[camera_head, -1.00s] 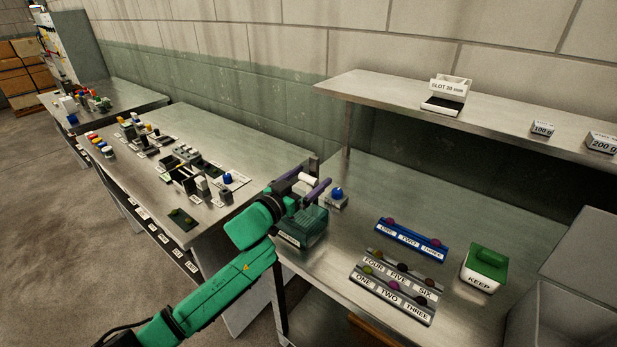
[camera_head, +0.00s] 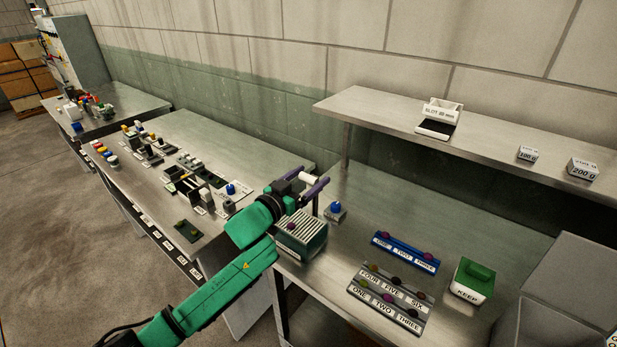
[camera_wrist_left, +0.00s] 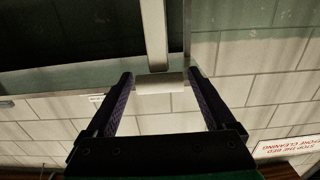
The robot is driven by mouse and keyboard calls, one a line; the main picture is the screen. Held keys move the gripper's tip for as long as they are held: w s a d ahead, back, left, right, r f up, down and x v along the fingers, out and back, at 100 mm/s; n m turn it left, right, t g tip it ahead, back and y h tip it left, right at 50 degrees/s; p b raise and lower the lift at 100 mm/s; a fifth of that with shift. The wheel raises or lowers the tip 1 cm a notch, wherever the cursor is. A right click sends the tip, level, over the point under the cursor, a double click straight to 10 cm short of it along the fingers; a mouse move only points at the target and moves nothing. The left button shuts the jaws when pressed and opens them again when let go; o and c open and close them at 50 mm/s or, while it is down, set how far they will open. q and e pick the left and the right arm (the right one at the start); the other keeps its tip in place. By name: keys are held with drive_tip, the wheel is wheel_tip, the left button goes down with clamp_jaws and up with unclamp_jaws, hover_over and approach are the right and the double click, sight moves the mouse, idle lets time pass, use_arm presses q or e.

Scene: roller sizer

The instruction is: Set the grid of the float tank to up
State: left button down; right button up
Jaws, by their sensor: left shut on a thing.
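The float tank (camera_head: 313,250) is a green box at the left end of the right-hand table. Its grid (camera_head: 302,230) shows as pale slats at the top, with a purple ball (camera_head: 291,226) on them. My left gripper (camera_head: 309,180) is above and behind the tank, shut on a white handle. The handle (camera_wrist_left: 160,82) lies crosswise between the two purple fingers in the left wrist view. Whether it joins the tank is not clear, as my gripper covers part of it. My right gripper is not in view.
A blue-knobbed block (camera_head: 335,211) stands close right of the tank. A shelf (camera_head: 480,140) runs above the table's back.

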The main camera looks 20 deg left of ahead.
use_arm(q)
drive_tip(key=shift+r, duration=0.25)
unclamp_jaws()
drive_tip(key=shift+s+a+f+b, duration=0.25)
drive_tip(key=shift+s+b, duration=0.1)
drive_tip(key=shift+s, duration=0.15)
drive_tip(key=b+v, duration=0.3)
drive_tip(key=v, duration=1)
drive_tip(key=shift+s+r, duration=0.15)
drive_tip(key=shift+s, duration=0.05)
